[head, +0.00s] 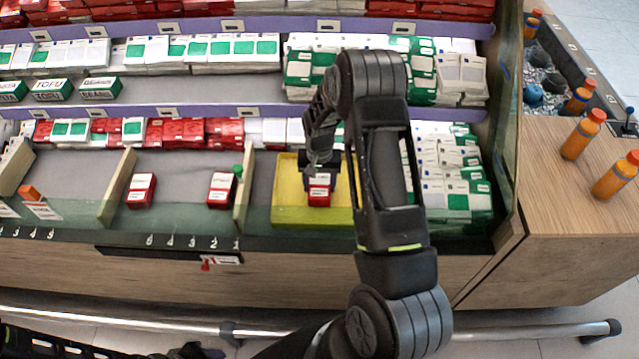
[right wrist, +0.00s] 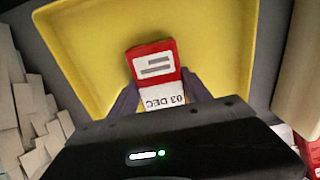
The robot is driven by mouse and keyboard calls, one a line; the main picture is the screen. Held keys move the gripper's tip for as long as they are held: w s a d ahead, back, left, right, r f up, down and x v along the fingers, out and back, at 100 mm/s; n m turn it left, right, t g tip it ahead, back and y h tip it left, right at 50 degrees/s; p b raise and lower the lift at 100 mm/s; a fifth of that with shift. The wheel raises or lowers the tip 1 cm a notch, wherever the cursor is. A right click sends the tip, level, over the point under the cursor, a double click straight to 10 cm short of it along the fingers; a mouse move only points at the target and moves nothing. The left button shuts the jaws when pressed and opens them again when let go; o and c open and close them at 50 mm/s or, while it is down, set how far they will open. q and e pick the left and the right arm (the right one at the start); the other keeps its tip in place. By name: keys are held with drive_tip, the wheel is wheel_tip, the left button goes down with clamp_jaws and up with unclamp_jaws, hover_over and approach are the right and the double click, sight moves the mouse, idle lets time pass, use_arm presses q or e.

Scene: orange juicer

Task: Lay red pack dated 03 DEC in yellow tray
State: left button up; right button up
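The red pack (head: 319,191) is at the yellow tray (head: 286,208), over its floor in the head view. In the right wrist view the pack (right wrist: 153,66) shows a red top with a white label and a white side reading 03 DEC, upside down. My right gripper (head: 319,176) is above the tray. Its fingers (right wrist: 160,100) are against both sides of the pack, shut on it. I cannot tell whether the pack touches the tray floor. Dark parts of my left arm show at the lower left edge of the head view; its fingers cannot be made out.
Two other red packs, one left (head: 141,190) and one near the divider (head: 221,190), stand in the compartment left of the tray. A wooden divider (head: 243,195) separates them from it. Stacks of green-white packs (head: 455,190) stand right of the tray. A shelf edge (head: 200,112) runs behind.

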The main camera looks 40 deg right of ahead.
sight(320, 184)
drive_tip(key=o, duration=0.4)
wheel_tip(320, 184, up, 12)
drive_tip(key=shift+r, duration=0.15)
idle(0.5)
idle(0.4)
